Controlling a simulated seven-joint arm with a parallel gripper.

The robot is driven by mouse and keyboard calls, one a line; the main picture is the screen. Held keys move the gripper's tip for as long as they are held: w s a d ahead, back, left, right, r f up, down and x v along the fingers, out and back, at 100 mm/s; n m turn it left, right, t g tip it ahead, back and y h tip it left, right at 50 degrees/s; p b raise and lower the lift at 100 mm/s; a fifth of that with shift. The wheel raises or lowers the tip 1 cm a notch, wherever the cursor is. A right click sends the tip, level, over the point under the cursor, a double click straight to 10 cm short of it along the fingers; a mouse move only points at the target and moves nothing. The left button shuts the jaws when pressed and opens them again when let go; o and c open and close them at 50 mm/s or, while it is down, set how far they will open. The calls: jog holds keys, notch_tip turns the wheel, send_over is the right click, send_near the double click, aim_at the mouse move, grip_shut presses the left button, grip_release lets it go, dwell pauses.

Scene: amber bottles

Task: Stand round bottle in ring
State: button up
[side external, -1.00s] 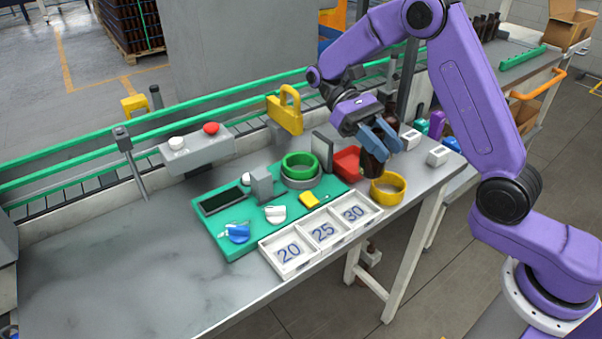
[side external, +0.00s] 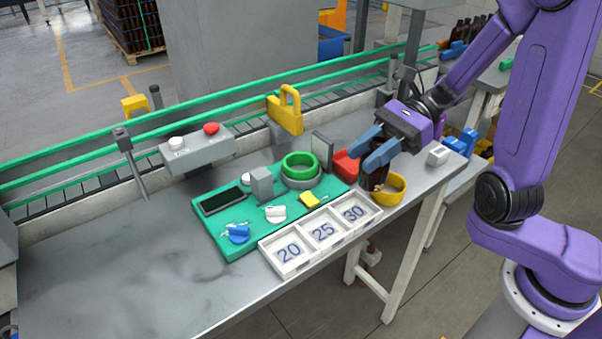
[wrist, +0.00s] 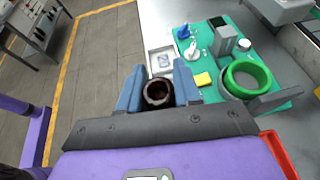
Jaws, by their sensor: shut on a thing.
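My gripper (side external: 374,158) has its blue fingers shut on a dark brown round bottle (side external: 376,180), held roughly upright. In the wrist view the gripper (wrist: 158,88) has a finger on each side of the bottle (wrist: 157,94), whose round open mouth faces the camera. A yellow ring (side external: 398,191) stands on the table near the front right edge. The bottle overlaps the ring's left part in the side view; I cannot tell whether it is inside or beside it. The yellow ring does not show in the wrist view. A green ring (side external: 300,161) sits on a grey base.
A green board (side external: 232,242) holds a dark display, knobs and a yellow block (side external: 309,199). A white tray (side external: 291,270) marked 20, 25, 30 lies along the front edge. A red bin (side external: 346,165) is close behind the bottle. The table's left is clear.

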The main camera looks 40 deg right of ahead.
jog(key=w+r+m+t+h, duration=0.4)
jog(key=r+m+t+h, duration=0.2)
jog(key=r+m+t, duration=0.3)
jog(key=shift+m+t, duration=0.4)
jog(key=shift+m, duration=0.1)
jog(key=shift+w+a+f, duration=0.75)
jog(key=shift+w+f, duration=1.35)
jog(key=shift+f, duration=0.2)
jog(key=shift+w+a+f, duration=0.7)
jog(key=shift+w+f, duration=1.45)
jog(key=shift+f, duration=0.2)
jog(key=shift+w+a+f, duration=0.75)
jog(key=shift+w+f, duration=1.35)
jog(key=shift+f, duration=0.2)
jog(key=o, duration=1.1)
jog(key=shift+f, duration=0.1)
